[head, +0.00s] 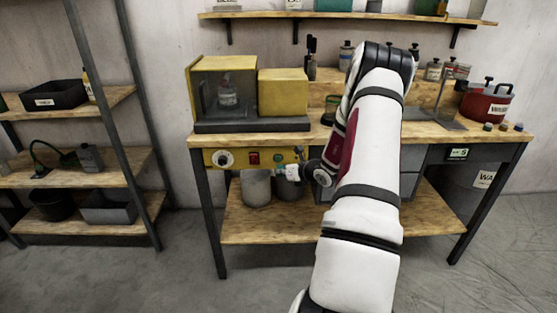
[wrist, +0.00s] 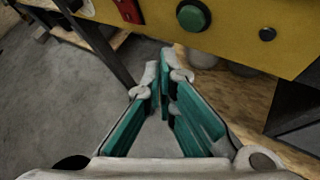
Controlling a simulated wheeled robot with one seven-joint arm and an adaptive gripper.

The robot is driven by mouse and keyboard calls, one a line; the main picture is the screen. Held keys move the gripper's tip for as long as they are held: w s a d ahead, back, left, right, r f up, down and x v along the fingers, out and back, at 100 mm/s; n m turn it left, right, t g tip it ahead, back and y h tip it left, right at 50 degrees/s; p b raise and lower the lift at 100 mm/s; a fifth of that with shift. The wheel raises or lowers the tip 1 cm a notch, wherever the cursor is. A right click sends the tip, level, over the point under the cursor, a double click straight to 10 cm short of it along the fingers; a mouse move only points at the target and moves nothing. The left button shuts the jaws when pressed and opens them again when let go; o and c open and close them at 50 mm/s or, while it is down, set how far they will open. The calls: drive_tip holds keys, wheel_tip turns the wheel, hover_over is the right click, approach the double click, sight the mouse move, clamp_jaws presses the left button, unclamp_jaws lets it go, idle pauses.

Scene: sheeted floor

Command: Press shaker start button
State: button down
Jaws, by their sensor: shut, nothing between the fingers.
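The yellow control panel (head: 240,158) hangs along the front edge of the workbench, below the yellow shaker (head: 224,92) with its dark window. In the wrist view the panel (wrist: 230,45) shows a round green button (wrist: 193,16), a red switch (wrist: 128,10) to its left and a small black knob (wrist: 267,34) to its right. In the head view the red switch (head: 253,157) sits right of a white dial (head: 224,158). My gripper (head: 280,169) is at the panel's lower edge. In the wrist view my gripper (wrist: 160,78) is shut and empty, its tips just below the green button, apparently not touching it.
The wooden bench top (head: 300,139) is above the panel. Pots (head: 256,187) stand on the lower shelf (head: 265,228) behind my gripper. A red pot (head: 485,104) stands at the right. A metal rack (head: 125,130) is at the left, with open floor between.

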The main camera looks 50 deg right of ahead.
sight(278, 159)
drive_tip(key=shift+w+d, duration=0.8)
drive_tip(key=shift+d, duration=0.15)
drive_tip(key=shift+d, duration=0.1)
idle(0.8)
drive_tip(key=shift+w+d+b, duration=0.2)
drive_tip(key=shift+w+b, duration=0.05)
drive_tip(key=shift+b, duration=0.15)
